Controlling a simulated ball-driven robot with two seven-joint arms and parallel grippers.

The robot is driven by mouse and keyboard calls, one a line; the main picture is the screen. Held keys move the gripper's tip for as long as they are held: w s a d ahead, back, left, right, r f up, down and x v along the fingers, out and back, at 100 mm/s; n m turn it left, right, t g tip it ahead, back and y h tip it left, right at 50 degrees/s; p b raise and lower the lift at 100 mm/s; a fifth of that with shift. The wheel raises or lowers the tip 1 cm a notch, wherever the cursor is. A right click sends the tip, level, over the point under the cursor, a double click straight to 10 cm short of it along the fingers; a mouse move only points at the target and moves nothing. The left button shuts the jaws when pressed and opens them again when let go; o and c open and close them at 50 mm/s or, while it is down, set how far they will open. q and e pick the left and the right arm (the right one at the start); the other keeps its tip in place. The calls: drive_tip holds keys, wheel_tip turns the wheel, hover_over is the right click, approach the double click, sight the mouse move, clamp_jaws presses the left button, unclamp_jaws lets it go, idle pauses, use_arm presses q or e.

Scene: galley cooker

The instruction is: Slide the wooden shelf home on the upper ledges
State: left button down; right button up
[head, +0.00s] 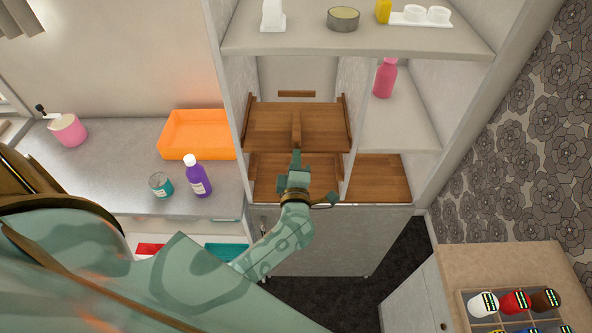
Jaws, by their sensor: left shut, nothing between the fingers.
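The wooden shelf (265,124) lies in the left bay of the tall cabinet, level with the upper ledges (346,116) on the side walls. A narrow wooden piece (296,130) stands out at the middle of the shelf, running to its front edge. My left gripper (296,156) is shut with nothing in it, its tips at the front middle of the shelf. Whether they touch it I cannot tell. Below is another wooden surface (265,186), partly hidden by the gripper. My right gripper is not in view.
A pink bottle (385,78) stands in the right bay. The top shelf (300,38) holds a round tin (343,18) and white cups. On the left counter are an orange tray (198,134), a purple bottle (197,177) and a teal tin (161,184).

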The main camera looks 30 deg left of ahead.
sight(296, 147)
use_arm(q)
drive_tip(key=shift+w+a, duration=0.2)
drive_tip(key=shift+w, duration=0.2)
drive_tip(key=shift+x, duration=2)
drive_tip(key=shift+w+a+r+b, duration=0.1)
drive_tip(key=shift+a+r+b, duration=0.1)
drive_tip(key=shift+b, duration=0.1)
idle(0.4)
drive_tip(key=shift+d, duration=0.15)
